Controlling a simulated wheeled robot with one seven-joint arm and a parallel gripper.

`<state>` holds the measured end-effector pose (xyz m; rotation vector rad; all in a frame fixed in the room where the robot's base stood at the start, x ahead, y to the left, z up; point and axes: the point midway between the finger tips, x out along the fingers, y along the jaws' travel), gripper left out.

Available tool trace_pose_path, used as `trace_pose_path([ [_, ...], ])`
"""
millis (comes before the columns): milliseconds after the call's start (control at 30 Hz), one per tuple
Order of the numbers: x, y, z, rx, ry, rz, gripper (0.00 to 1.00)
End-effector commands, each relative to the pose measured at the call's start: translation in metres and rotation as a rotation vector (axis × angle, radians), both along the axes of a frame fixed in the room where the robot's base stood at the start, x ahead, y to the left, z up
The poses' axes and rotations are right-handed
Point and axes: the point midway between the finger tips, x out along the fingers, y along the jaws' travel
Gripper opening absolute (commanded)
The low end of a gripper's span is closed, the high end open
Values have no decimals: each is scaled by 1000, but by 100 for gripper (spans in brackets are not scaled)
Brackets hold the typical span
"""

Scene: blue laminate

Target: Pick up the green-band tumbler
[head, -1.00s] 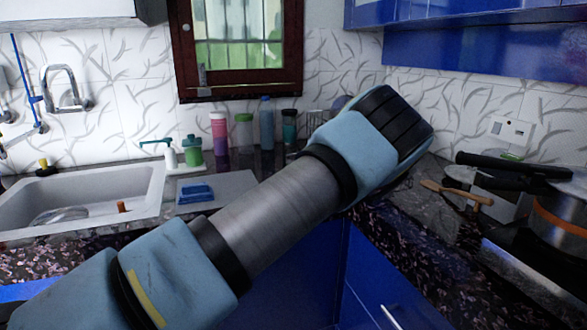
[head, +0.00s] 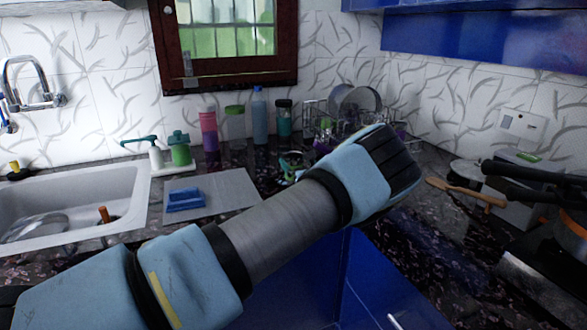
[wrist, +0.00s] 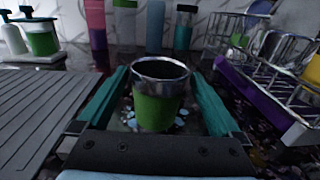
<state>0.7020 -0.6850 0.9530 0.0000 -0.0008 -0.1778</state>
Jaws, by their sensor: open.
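The green-band tumbler (wrist: 158,108) stands upright on the dark counter in the wrist view, with a metallic rim and a green lower body. My gripper (wrist: 158,78) is open, with one teal finger on each side of the tumbler. Gaps show between the fingers and the tumbler, so it is not gripped. In the head view my arm hides much of this spot. Only small teal and green parts of my gripper and the tumbler show past the wrist (head: 290,167).
A dish rack (wrist: 268,75) with a purple tray stands close on the right. A grey ridged drainboard (wrist: 45,108) lies on the left. Several bottles, including a blue one (head: 259,118), line the back wall. A soap dispenser (head: 180,150) stands near the sink (head: 130,200).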

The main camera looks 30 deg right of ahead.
Motion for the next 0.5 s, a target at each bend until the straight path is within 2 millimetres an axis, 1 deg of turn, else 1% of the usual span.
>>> trace_pose_path([
  [133, 13, -1, 1, 0, 1, 1, 100],
  [333, 43, -7, 1, -1, 1, 1, 100],
  [500, 55, -9, 0, -1, 1, 1, 100],
])
